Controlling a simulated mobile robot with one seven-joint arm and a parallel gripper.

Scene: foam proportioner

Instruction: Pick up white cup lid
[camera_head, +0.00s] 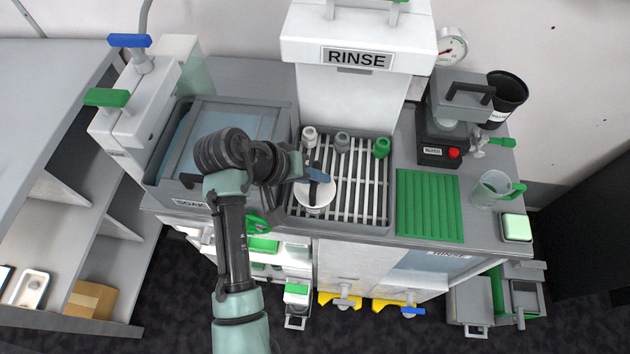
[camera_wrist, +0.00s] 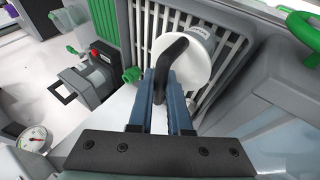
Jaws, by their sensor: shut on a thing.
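The white cup lid (camera_head: 312,197) is a round white disc with a dark bent handle, over the left part of the rinse grate. My gripper (camera_head: 314,174) is at the lid from above, its blue fingers shut on the dark handle. In the wrist view my gripper (camera_wrist: 172,88) holds the handle between its two fingers, and the white lid (camera_wrist: 204,62) shows beyond it. A grey cylindrical piece shows against the lid's far side in the wrist view. I cannot tell whether the lid touches what is below it.
The slatted rinse grate (camera_head: 360,192) holds two grey fittings and a green one (camera_head: 381,147) at its back. A green ribbed mat (camera_head: 428,205) and a clear jug (camera_head: 489,189) stand to the right. The soak basin (camera_head: 180,190) is left. The RINSE housing (camera_head: 357,30) rises behind.

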